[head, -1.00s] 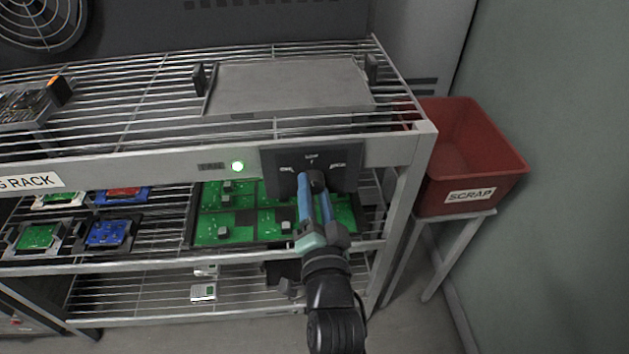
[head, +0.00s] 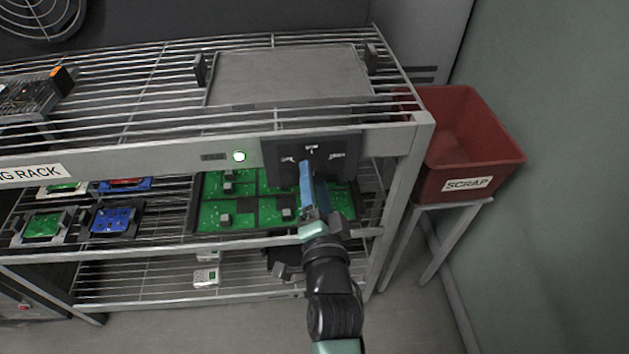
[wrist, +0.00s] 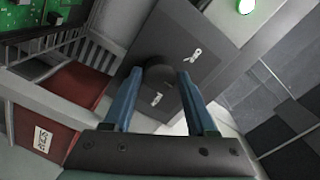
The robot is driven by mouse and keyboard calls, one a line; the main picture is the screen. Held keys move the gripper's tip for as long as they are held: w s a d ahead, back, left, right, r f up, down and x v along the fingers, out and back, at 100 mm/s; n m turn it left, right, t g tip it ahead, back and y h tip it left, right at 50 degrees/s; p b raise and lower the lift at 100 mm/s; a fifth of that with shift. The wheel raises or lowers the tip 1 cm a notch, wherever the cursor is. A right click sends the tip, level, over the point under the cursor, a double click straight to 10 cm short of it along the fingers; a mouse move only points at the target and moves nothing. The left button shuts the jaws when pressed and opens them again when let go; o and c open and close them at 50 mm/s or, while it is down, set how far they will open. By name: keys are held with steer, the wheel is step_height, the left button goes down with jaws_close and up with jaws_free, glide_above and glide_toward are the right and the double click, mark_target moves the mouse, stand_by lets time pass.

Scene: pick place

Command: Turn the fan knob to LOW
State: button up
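The dark panel (head: 348,146) with several small white labels is on the front rail of the rack. The labels are too small to read. The round dark fan knob (wrist: 166,74) shows on this panel in the wrist view, between my fingertips; in the head view my fingers mostly hide it. My gripper (wrist: 160,70) has its two blue fingers on opposite sides of the knob, and they look closed against it. The knob's pointer direction cannot be told.
A lit green lamp (head: 239,156) is left of the panel. Green circuit boards (head: 240,185) lie on the shelf behind and below my fingers. A red scrap bin (head: 462,160) stands on a stand at the right. A grey flat plate (head: 290,78) lies on the top shelf.

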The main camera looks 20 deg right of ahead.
steer(key=shift+o, duration=1.4)
steer(key=v, duration=1.3)
